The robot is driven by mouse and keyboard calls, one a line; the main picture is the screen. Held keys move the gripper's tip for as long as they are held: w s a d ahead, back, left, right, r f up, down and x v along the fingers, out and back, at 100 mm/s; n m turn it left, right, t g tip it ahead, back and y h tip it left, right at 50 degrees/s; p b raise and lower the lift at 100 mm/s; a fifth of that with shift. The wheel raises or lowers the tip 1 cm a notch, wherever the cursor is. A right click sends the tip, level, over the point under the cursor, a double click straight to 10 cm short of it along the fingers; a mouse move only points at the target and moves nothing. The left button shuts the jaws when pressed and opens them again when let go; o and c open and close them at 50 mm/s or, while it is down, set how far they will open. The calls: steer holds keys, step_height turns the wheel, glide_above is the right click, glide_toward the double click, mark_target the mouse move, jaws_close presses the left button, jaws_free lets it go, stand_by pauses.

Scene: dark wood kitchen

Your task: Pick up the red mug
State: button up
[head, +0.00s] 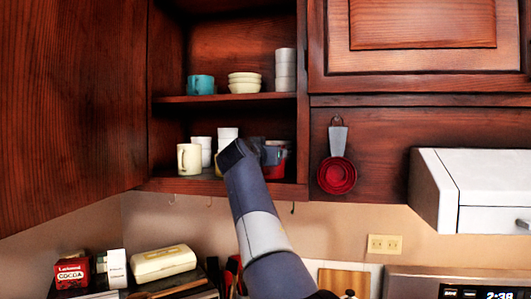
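A red mug (278,171) is on the lower shelf of the open upper cabinet, near the right side. Only part of it shows, because my arm and gripper cover its left side. My gripper (267,153) reaches into the lower shelf space and overlaps the mug in the picture. The wrist hides the gripper's fingers, so I cannot tell whether they are apart or touching the mug.
The lower shelf (180,184) also holds a cream mug (189,158) and white stacked cups (228,133). A teal mug (201,84), bowls (244,83) and cups (285,69) stand above. An open cabinet door (70,100) is at left; red measuring cups (337,175) hang right.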

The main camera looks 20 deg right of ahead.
jaws_close()
stand_by(0.7)
